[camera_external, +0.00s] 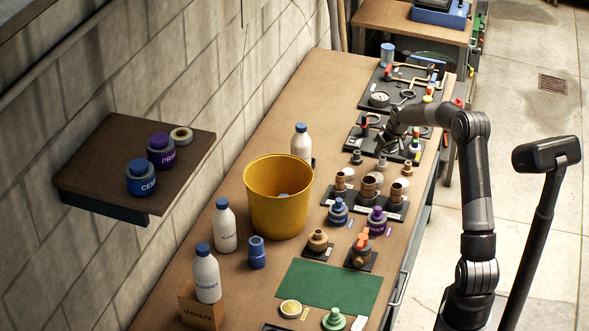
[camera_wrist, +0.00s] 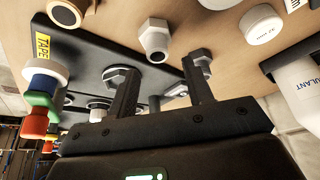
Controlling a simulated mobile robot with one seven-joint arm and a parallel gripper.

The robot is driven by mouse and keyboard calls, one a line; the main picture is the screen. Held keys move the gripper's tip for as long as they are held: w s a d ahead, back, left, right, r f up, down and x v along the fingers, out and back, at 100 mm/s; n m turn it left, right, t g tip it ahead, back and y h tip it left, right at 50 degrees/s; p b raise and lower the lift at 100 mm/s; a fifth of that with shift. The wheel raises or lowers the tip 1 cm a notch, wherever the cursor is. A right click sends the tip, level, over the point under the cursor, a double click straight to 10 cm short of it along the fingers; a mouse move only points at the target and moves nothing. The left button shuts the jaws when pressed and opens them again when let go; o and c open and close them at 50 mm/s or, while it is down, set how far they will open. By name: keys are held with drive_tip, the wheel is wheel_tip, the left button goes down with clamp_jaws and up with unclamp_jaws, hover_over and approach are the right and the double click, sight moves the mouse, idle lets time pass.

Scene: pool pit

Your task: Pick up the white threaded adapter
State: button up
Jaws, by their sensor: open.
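The white threaded adapter (camera_wrist: 155,38) stands on the wooden bench top in the wrist view, just beyond the fingertips, near the edge of a black board. It looks off-white, with a hex collar and an open round end. It also shows small in the external view (camera_external: 382,163), just below my gripper (camera_external: 382,148). In the wrist view, my gripper (camera_wrist: 160,66) has its two fingers apart with nothing between them. The adapter appears ahead of the gap, not between the fingers. I cannot judge the exact distance.
A grey hex fitting (camera_wrist: 203,58) stands close to one finger. A black board (camera_wrist: 105,50) with metal fittings and a colored stack (camera_wrist: 42,95) lies beside the gripper. A yellow bucket (camera_external: 278,205) and white bottles (camera_external: 225,228) stand farther off. The green mat (camera_external: 328,287) is clear.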

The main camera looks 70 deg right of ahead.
sight(383, 158)
wheel_tip(383, 158, down, 4)
drive_tip(key=shift+w+r, duration=0.1)
drive_tip(key=shift+w+d+f, duration=0.15)
drive_tip(key=shift+f, duration=0.3)
drive_tip(key=shift+c, duration=0.2)
drive_tip(key=c, duration=0.7)
drive_tip(key=shift+r, duration=0.1)
drive_tip(key=shift+c, duration=0.2)
